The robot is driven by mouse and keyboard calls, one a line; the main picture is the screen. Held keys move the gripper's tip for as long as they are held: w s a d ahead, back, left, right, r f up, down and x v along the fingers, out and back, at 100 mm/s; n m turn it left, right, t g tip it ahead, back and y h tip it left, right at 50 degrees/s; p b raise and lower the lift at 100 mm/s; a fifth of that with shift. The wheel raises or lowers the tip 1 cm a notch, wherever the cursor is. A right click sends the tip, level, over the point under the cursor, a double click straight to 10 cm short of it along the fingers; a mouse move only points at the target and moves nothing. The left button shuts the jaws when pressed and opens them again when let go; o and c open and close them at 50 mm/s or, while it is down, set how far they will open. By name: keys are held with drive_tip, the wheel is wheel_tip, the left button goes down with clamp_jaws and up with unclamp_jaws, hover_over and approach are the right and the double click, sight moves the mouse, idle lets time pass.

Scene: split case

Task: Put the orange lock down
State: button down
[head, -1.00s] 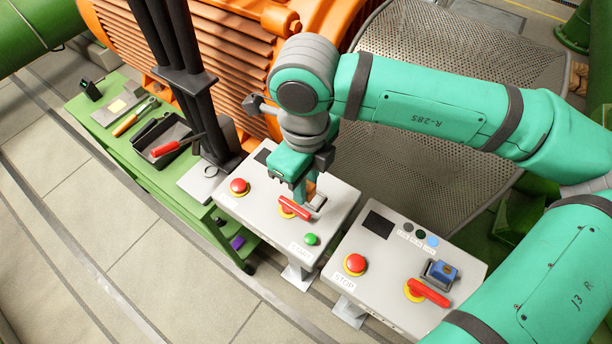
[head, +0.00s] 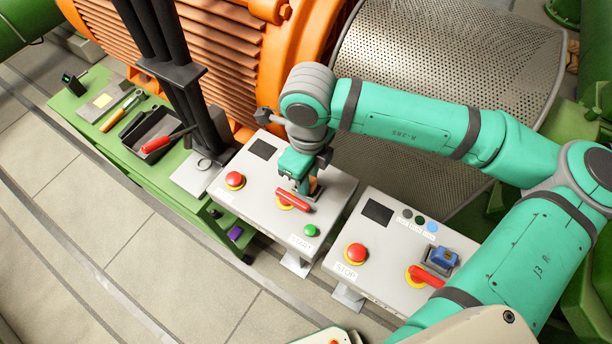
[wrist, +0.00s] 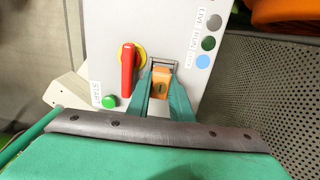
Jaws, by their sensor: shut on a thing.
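The orange lock (wrist: 161,88) is between the fingers of my gripper (wrist: 162,98) in the wrist view, its face with a dark slot towards the camera. My gripper is shut on it. A metal hasp (wrist: 164,63) shows just beyond the lock; I cannot tell whether the lock touches it. In the head view my gripper (head: 304,190) is low over the left control panel (head: 262,208), right beside its red rotary handle (head: 293,200). Only a small part of the orange lock (head: 314,186) shows there, and the fingers mostly hide the hasp.
The right panel (head: 376,275) has a red handle (head: 427,277) and a blue lock (head: 444,258). The left panel has a red button (head: 234,181) and a green button (head: 310,230). A green bench (head: 95,125) with tools stands at left. A perforated guard (head: 440,60) rises behind.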

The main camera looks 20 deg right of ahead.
drive_tip(key=shift+d, duration=0.1)
drive_tip(key=c, duration=1.6)
unclamp_jaws()
drive_tip(key=shift+s, duration=0.15)
drive_tip(key=shift+o, duration=0.2)
wheel_tip(320, 180, up, 12)
drive_tip(key=shift+r, duration=0.1)
